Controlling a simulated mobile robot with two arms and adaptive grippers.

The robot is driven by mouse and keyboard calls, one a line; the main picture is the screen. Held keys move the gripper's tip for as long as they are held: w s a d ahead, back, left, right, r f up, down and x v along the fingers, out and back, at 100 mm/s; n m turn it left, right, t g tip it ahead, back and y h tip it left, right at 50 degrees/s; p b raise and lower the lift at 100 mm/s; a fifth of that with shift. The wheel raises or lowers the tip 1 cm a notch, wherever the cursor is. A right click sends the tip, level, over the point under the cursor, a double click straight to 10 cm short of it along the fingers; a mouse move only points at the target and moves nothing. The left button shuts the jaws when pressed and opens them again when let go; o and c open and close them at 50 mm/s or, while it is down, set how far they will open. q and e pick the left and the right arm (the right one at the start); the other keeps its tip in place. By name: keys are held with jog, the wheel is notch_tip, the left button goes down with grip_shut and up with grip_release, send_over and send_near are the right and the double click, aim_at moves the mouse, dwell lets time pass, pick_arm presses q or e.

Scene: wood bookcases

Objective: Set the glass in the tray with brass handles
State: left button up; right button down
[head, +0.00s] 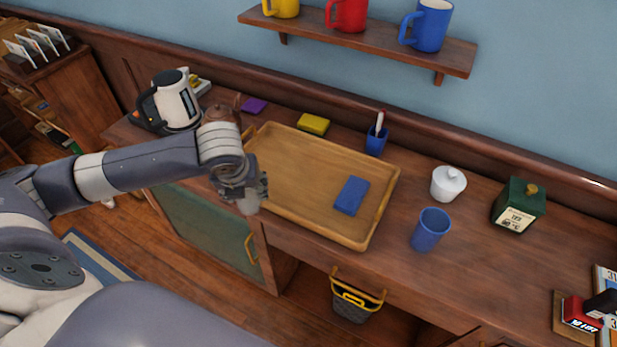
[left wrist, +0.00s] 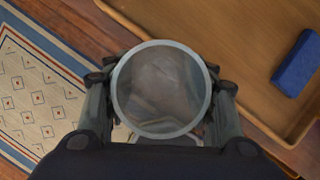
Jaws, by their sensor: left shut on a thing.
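My left gripper (head: 250,190) is shut on a glass (head: 249,204), a clear greyish cup seen mostly behind the fingers in the head view. In the left wrist view the glass (left wrist: 160,90) shows as a round rim between the fingers of the gripper (left wrist: 160,78). The wooden tray with brass handles (head: 300,180) lies on the desk. The gripper and glass are at its left front side; in the left wrist view the tray (left wrist: 225,40) is to the right of the glass, which appears over the floor. My right gripper is not in view.
A blue block (head: 352,195) lies in the tray's right part; the rest of it looks bare. A kettle (head: 172,101) stands left, a pen cup (head: 376,139) behind.

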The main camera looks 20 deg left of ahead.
pick_arm(q)
jog(key=shift+w+a+r+m+h, duration=0.1)
jog(key=shift+a+r+m+h, duration=0.15)
jog(key=shift+a+m, duration=0.45)
jog(key=shift+w, duration=0.2)
jog(key=shift+m, duration=0.3)
jog(key=w+a+f+p, duration=0.1)
jog(key=w, duration=0.4)
jog(key=w+a+f+p, duration=0.1)
jog(key=w, duration=0.4)
jog(key=w+a+f+p, duration=0.1)
jog(key=w+f+p, duration=0.1)
jog(key=w, duration=0.3)
jog(key=shift+w+a+f, duration=0.1)
jog(key=shift+a, duration=0.25)
jog(key=shift+f, duration=0.4)
jog(key=o, duration=1.2)
